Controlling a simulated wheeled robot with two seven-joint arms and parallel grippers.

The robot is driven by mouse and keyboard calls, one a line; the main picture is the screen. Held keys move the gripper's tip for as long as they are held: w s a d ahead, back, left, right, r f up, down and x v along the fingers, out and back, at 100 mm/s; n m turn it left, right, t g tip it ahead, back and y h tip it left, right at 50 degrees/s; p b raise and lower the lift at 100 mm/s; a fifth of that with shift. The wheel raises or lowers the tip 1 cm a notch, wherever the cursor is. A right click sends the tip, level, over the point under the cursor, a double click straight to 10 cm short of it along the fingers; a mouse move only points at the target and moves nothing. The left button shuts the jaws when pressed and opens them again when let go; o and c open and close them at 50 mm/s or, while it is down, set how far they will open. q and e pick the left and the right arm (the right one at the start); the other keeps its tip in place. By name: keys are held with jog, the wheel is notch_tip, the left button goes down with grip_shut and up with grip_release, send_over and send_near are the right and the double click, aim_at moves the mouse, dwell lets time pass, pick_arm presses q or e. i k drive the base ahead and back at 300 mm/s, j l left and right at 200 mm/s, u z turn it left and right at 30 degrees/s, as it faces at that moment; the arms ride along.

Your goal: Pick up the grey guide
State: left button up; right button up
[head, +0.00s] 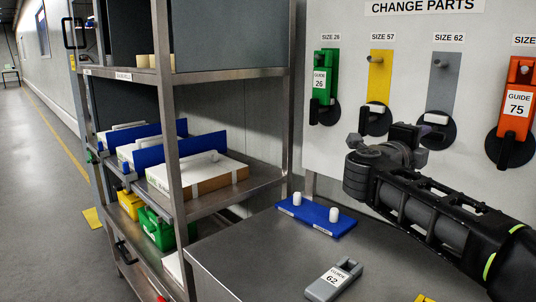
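The grey guide (322,288), with a white label reading "GUIDE 62", lies on the dark grey table top near the bottom of the head view. My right gripper (391,136) is up in front of the change parts board, above and to the right of the grey guide and well apart from it. I see nothing held in it, but its fingers are dark and small, so their opening is unclear. The grey SIZE 62 place (443,84) on the board shows a peg and no guide. My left gripper is not in view.
A blue plate (316,217) with two white pegs lies at the table's back edge. The green guide (320,80) and orange guide (517,100) hang on the board; the yellow SIZE 57 place (380,78) has no guide. A metal shelf rack (170,140) with boxes stands left.

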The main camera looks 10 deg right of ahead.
aim_at(330, 284)
jog(key=k+j, duration=0.15)
jog(key=j, duration=0.15)
jog(key=k+j, duration=0.15)
jog(key=j, duration=0.15)
jog(key=k+j, duration=0.15)
jog(key=j, duration=0.15)
jog(key=k+j, duration=0.1)
jog(key=j, duration=0.25)
